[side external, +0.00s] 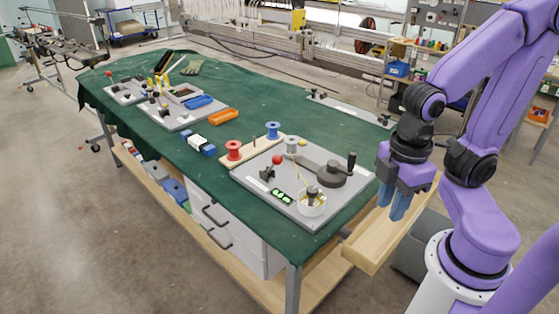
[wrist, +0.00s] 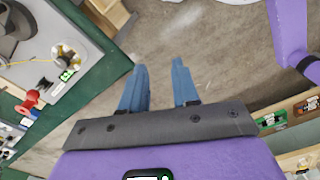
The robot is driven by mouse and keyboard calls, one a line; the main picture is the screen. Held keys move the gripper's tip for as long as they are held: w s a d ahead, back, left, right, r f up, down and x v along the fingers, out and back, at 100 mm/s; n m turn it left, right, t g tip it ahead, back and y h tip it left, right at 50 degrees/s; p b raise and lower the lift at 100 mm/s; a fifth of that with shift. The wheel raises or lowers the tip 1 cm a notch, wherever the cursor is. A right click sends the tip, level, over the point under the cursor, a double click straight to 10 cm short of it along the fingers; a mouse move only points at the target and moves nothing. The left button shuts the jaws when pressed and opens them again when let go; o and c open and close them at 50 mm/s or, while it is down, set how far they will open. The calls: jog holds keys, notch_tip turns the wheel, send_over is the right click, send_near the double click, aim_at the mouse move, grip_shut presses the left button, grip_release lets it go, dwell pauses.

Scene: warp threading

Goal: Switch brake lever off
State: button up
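A grey board (side external: 290,218) lies on the near end of the green-covered table. On it is a small lever with a red ball knob (side external: 277,160), beside a black fitting (side external: 266,173); it looks like the brake lever. The red knob also shows at the left edge of the wrist view (wrist: 34,95). Whether the lever is set on or off I cannot tell. My gripper (side external: 400,206) hangs to the right of the board, beyond the table edge, fingers down. In the wrist view its blue fingers (wrist: 159,82) are apart, with only floor between them.
A wooden tray (side external: 372,245) is below my gripper.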

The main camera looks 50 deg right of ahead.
jog(key=shift+w+f, duration=0.1)
jog(key=shift+w, duration=0.15)
grip_shut()
jog(key=w+f+n+t+h, duration=0.1)
jog(key=w+f+n+h, duration=0.4)
jog(key=w, duration=0.4)
jog(key=w+f+n+t+h, duration=0.1)
jog(key=w+f+n+h, duration=0.2)
jog(key=w+n+h, duration=0.5)
jog(key=w+f+n+t+h, duration=0.1)
jog(key=w+f+n+t, duration=0.1)
jog(key=w+f+n, duration=0.1)
jog(key=w+a+f+n+t+h, duration=0.1)
jog(key=w+f+n+t+h, duration=0.1)
jog(key=w+f+n, duration=0.1)
jog(key=w+a+f+n+t+h, duration=0.1)
jog(key=w+f+n+t, duration=0.1)
jog(key=f+n+t, duration=0.1)
jog(key=shift+w+f+n, duration=0.2)
jog(key=shift+f+n, duration=0.05)
jog(key=shift+n, duration=0.4)
jog(key=shift+w+f+n, duration=0.2)
jog(key=shift+n, duration=0.45)
jog(key=shift+w+a+f+n+t, duration=0.1)
jog(key=shift+f+n+t, duration=0.75)
jog(key=shift+n, duration=0.25)
